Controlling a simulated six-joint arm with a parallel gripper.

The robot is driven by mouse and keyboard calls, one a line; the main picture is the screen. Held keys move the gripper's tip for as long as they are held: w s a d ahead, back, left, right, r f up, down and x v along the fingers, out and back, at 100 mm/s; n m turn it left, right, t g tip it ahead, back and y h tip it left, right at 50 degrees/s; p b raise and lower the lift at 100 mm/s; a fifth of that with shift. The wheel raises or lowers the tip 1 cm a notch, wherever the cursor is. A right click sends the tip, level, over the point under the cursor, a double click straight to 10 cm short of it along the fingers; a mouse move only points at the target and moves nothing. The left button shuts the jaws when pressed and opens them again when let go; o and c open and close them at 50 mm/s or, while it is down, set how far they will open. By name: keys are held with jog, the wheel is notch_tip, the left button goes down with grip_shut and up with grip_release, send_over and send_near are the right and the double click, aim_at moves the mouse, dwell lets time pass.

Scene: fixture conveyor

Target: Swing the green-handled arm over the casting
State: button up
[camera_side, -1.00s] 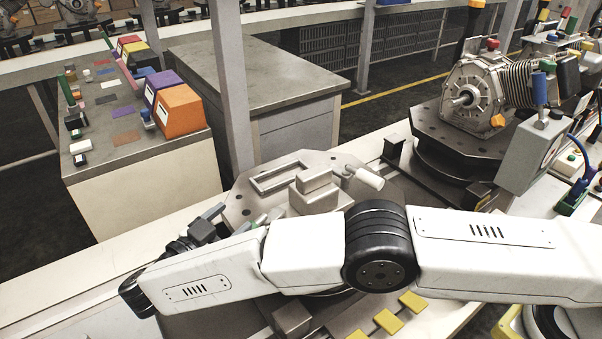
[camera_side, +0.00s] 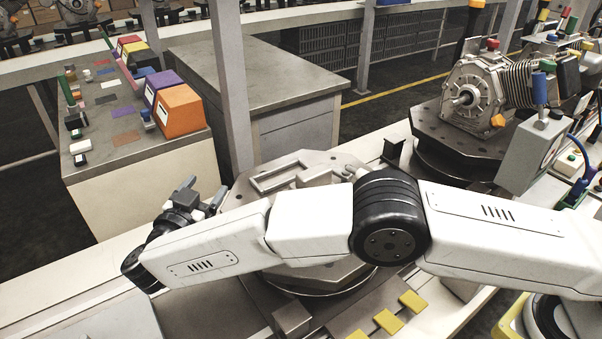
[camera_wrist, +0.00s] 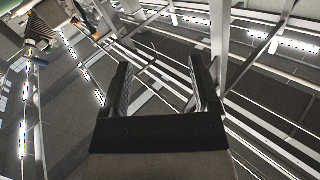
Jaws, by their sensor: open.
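My gripper (camera_side: 205,193) is at the left end of my arm in the side view, raised beside the near fixture plate. In the wrist view my gripper (camera_wrist: 163,82) is open, with nothing between its fingers. A grey finned casting (camera_side: 472,92) sits on a dark round turntable (camera_side: 425,122) at the right, far from my gripper. The near fixture plate (camera_side: 320,162) carries a rectangular frame, and my arm hides much of it. I cannot make out a green-handled arm on the near fixture. A small green-topped part (camera_side: 572,24) shows at the far right.
A grey control box (camera_side: 520,160) stands right of the near fixture. Yellow pads (camera_side: 388,321) lie at the front. A side table (camera_side: 130,145) with coloured bins (camera_side: 182,110) is behind left, beside a post (camera_side: 232,90). The floor left of my gripper is clear.

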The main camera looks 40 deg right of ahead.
jog(key=w+a+r+n+t+y, duration=0.25)
jog(key=w+a+n+y, duration=0.2)
jog(key=n+y, duration=0.45)
jog(key=w+a+r+n+t+y, duration=0.25)
jog(key=a+n+y, duration=0.35)
jog(key=n+y, duration=0.3)
jog(key=s+d+f+n+g+y, duration=0.2)
jog(key=s+d+f+n+g, duration=0.15)
jog(key=s+n+g, duration=0.55)
jog(key=s+d+f+n+g+h, duration=0.1)
jog(key=s+d+n+g+h, duration=0.1)
jog(key=d, duration=0.3)
jog(key=s+d+f+n+g+h, duration=0.1)
jog(key=s+d+n+g+h, duration=0.2)
jog(key=d+n+g, duration=0.1)
jog(key=shift+s+d+f+n, duration=0.25)
jog(key=shift+d+n, duration=0.35)
jog(key=shift+d, duration=0.55)
jog(key=shift+w+f, duration=0.1)
jog(key=shift+x, duration=3.8)
jog(key=shift+d, duration=0.1)
